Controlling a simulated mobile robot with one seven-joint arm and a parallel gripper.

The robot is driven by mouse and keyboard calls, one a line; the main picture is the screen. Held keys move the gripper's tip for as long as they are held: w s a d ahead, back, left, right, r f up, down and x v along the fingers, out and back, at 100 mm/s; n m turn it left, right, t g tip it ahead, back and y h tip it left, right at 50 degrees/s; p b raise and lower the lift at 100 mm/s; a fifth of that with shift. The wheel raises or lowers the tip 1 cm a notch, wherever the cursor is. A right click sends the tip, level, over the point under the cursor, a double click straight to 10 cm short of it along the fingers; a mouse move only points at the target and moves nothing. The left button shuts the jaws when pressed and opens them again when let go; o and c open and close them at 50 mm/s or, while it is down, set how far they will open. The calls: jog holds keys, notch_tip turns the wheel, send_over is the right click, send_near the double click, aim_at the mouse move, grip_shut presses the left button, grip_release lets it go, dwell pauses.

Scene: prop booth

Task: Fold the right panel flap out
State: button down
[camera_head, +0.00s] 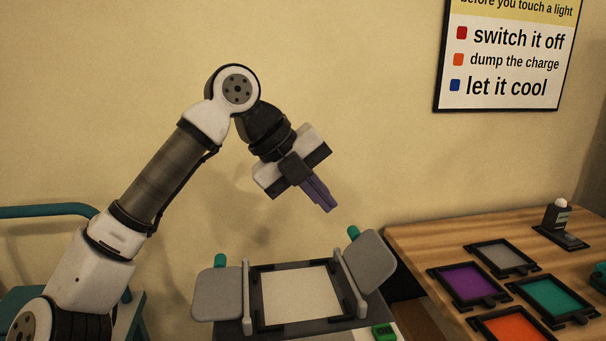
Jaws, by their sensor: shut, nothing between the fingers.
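A light panel (301,296) with a pale face in a dark frame stands low in the middle. Its right flap (370,261) is a grey rounded plate beside the frame's right edge, tilted up, with a teal knob (353,232) at its top. The left flap (218,293) is a similar grey plate on the other side and also has a teal knob (220,260). My gripper (327,205) has purple fingers, shut and empty. It hangs in the air above the panel, up and left of the right flap, apart from it.
A wooden table (420,240) at the right holds several framed colour filters, such as a purple one (467,283), and a small dark stand (560,222). A green device (384,332) sits at the panel's front right. A teal rail (45,210) is at the left. A sign (508,60) hangs behind.

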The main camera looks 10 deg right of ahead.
aim_at(352, 228)
jog(key=shift+x, duration=2.8)
jog(key=shift+d, duration=0.65)
jog(key=shift+d+f+y+p, duration=0.15)
jog(key=shift+d+y+p, duration=0.25)
jog(key=shift+y, duration=0.2)
jog(key=shift+d+f, duration=0.5)
jog(key=shift+d, duration=0.15)
